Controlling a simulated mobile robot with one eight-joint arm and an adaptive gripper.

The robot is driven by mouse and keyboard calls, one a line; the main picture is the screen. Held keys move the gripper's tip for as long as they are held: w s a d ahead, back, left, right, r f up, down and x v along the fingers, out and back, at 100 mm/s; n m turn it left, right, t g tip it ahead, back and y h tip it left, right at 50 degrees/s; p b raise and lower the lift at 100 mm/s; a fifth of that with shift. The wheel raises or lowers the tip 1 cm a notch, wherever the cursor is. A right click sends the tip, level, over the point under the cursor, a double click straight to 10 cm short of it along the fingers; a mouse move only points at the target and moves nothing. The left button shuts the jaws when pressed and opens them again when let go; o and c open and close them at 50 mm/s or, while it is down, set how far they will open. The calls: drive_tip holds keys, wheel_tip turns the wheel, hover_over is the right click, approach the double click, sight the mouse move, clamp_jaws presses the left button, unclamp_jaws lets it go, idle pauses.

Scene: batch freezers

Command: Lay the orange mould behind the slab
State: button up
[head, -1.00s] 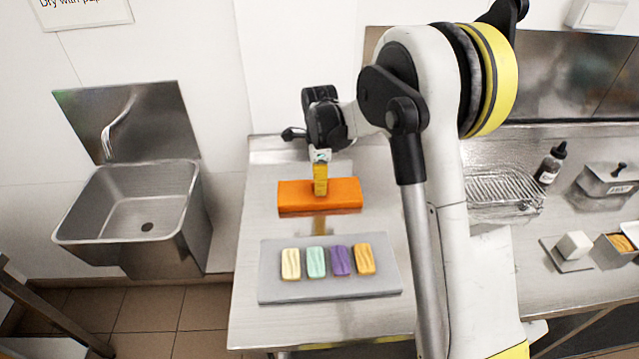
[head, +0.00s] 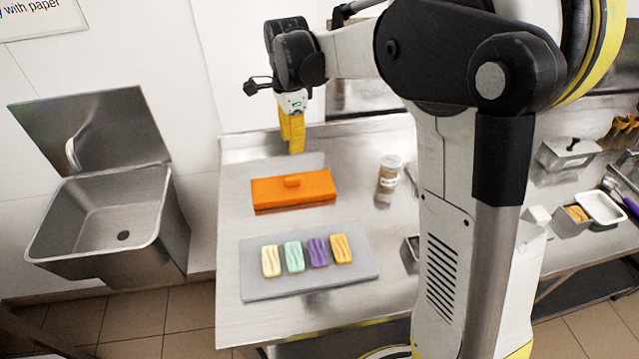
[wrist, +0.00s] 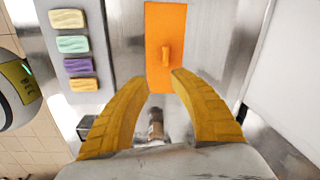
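The orange mould (head: 268,194), a long block with a small raised handle on top, lies flat on the steel table behind the grey slab (head: 300,286). A strip of bare table separates them, and their long sides run roughly parallel. Several coloured bars lie in a row on the slab. My gripper (head: 293,150) is above the table, behind the mould and clear of it. In the wrist view, the yellow fingers (wrist: 160,78) are apart with nothing held. The mould (wrist: 160,25) shows just beyond their tips, its handle free.
A lidded jar (head: 388,182) stands right of the mould. A steel container (head: 410,252) is right of the slab, partly hidden by my arm. The back wall rises close behind my gripper. A sink (head: 105,215) is at the left.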

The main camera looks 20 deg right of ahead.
drive_tip(key=s+r+n+t, duration=0.2)
drive_tip(key=s+r+n, duration=0.15)
drive_tip(key=s, duration=0.35)
drive_tip(key=s+r+n+t, duration=0.1)
drive_tip(key=s+r+n, duration=0.2)
drive_tip(key=s+n, duration=0.25)
drive_tip(key=s+f+n+t, duration=0.3)
drive_tip(key=s+n, duration=0.5)
drive_tip(key=s, duration=0.4)
drive_tip(key=shift+s+n, duration=0.4)
idle(5.2)
